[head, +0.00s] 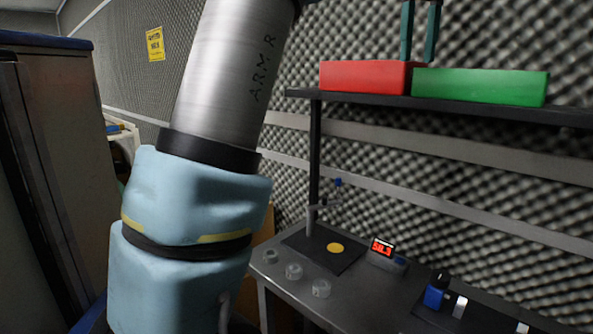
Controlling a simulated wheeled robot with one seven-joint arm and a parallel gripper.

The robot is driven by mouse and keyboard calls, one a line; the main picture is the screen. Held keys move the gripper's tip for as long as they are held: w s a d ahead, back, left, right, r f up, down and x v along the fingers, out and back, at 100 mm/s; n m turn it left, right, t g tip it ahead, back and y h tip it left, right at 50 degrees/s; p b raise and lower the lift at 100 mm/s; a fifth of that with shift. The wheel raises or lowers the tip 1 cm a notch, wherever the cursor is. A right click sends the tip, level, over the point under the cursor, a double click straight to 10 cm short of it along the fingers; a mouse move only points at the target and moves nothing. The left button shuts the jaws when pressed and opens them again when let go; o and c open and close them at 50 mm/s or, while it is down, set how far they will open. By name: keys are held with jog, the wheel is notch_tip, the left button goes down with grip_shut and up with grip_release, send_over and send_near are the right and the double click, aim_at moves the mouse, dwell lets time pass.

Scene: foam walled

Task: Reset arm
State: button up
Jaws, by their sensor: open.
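My gripper (418,56) shows at the top of the head view as two teal fingers pointing down. They are apart, with nothing seen between them. The fingertips appear just above or in front of the red box (362,77) and the green box (481,87), near where the two meet. I cannot tell whether they touch either box. The gripper's upper part is cut off by the picture's top edge. My arm fills the left middle of the view and hides part of the room behind it.
The boxes sit on a dark shelf (450,109) on a post. Below, a grey table (330,308) bears several small clear containers (293,271), a dark mat with a yellow disc (335,248), a red-lit display (382,249) and a blue device (436,292). A cabinet (60,170) stands left.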

jog(key=w+a+f+n+b, duration=0.1)
jog(key=w+a+f+n, duration=0.2)
jog(key=a+f+n, duration=0.65)
jog(key=w+a+f+n, duration=0.2)
jog(key=a+f+n, duration=0.3)
jog(key=f, duration=0.7)
jog(key=s+a+f+n, duration=0.6)
jog(key=a+f+n, duration=0.1)
jog(key=f+n, duration=0.1)
jog(key=s+a+f+n+t+b, duration=0.1)
jog(key=s+a+f+n, duration=0.5)
jog(key=f, duration=0.5)
jog(key=shift+a+n+b, duration=0.3)
jog(key=shift+a+n, duration=0.3)
jog(key=shift+n, duration=0.65)
